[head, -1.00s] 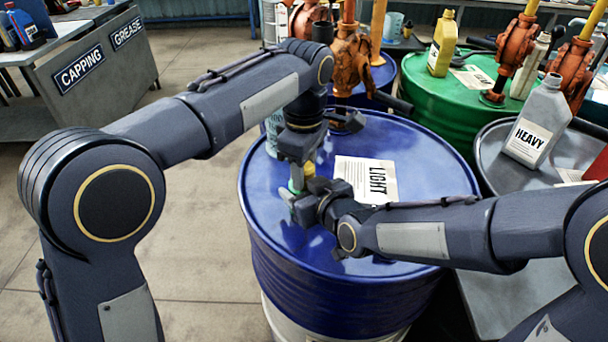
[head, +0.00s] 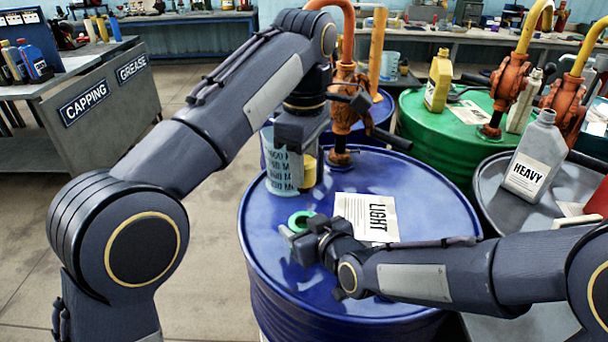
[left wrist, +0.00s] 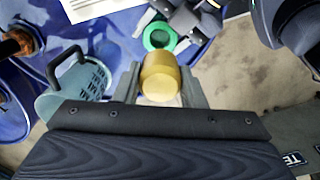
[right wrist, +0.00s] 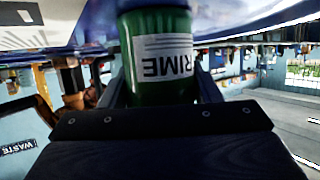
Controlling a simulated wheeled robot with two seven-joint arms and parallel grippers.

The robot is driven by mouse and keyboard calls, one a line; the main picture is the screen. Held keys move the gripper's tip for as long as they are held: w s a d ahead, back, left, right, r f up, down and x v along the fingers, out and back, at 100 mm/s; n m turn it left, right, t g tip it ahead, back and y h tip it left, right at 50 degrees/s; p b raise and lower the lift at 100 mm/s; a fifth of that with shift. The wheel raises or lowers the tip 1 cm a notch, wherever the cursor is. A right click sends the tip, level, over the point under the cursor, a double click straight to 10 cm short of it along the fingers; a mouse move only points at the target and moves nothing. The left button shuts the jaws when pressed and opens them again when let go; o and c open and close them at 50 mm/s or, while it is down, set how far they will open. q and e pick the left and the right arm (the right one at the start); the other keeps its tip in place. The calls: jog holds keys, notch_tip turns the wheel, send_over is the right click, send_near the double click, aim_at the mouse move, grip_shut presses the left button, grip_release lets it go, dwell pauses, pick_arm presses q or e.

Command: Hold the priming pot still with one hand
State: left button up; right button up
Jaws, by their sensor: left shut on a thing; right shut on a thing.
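The green priming pot (right wrist: 155,22), with a white label (right wrist: 165,60) reading PRIME, stands on the blue drum; its open green rim (head: 300,221) shows in the head view and its round opening (left wrist: 160,37) in the left wrist view. My right gripper (head: 296,242) is shut on the pot's body, low at the drum's near left. My left gripper (head: 308,178) is shut on a gold cap-like piece (left wrist: 160,76), also seen in the head view (head: 309,164), held above and apart from the pot. The pot's lower body is mostly hidden by my right gripper in the head view.
The blue drum (head: 430,205) carries a LIGHT sheet (head: 366,217), a rusty pump (head: 346,110) and a pale blue measuring jug (head: 279,170) close behind my left gripper. A green drum (head: 428,128) and a grey HEAVY bottle (head: 533,158) stand to the right.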

jog(key=o, duration=1.3)
